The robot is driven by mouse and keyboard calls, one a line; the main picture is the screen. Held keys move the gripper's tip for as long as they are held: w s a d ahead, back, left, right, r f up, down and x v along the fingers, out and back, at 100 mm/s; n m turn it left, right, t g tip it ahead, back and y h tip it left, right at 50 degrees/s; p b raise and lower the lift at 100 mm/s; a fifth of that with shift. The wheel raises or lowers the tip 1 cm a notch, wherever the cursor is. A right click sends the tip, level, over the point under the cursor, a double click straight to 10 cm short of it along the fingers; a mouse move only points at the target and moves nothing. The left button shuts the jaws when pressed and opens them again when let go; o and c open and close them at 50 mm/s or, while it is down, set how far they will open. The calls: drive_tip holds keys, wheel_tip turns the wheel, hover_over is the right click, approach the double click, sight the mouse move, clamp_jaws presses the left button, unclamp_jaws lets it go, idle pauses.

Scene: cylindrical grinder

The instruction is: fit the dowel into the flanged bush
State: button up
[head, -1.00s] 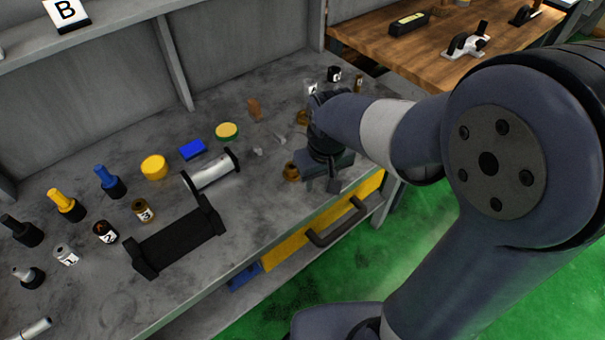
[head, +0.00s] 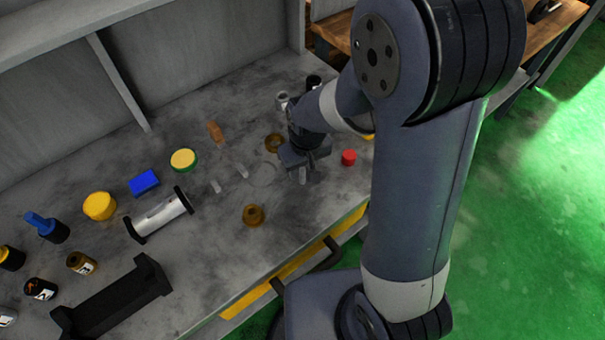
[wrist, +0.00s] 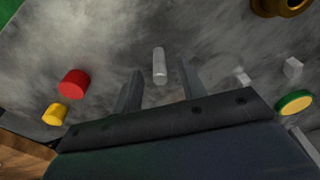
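A pale grey dowel (wrist: 159,66) lies between and slightly beyond my fingertips in the wrist view. My gripper (wrist: 161,76) is open, with one finger on each side of the dowel and a gap to both. In the head view my gripper (head: 303,170) is low over the right part of the bench, and the dowel cannot be made out clearly there. A bronze flanged bush (head: 253,215) stands on the bench to the left and nearer the front edge. A second bronze ring-like part (head: 274,143) sits behind my gripper. One bronze part (wrist: 283,4) shows at the wrist view's top edge.
A red cylinder (head: 348,157) stands close right of my gripper; a yellow one (wrist: 55,114) is beside it. Small grey pieces (head: 242,171) lie to the left. A roller (head: 160,215) and black cradle (head: 112,300) are farther left. The bench around the bush is clear.

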drive_tip(key=shift+c, duration=0.2)
clamp_jaws()
drive_tip(key=shift+r, duration=0.15)
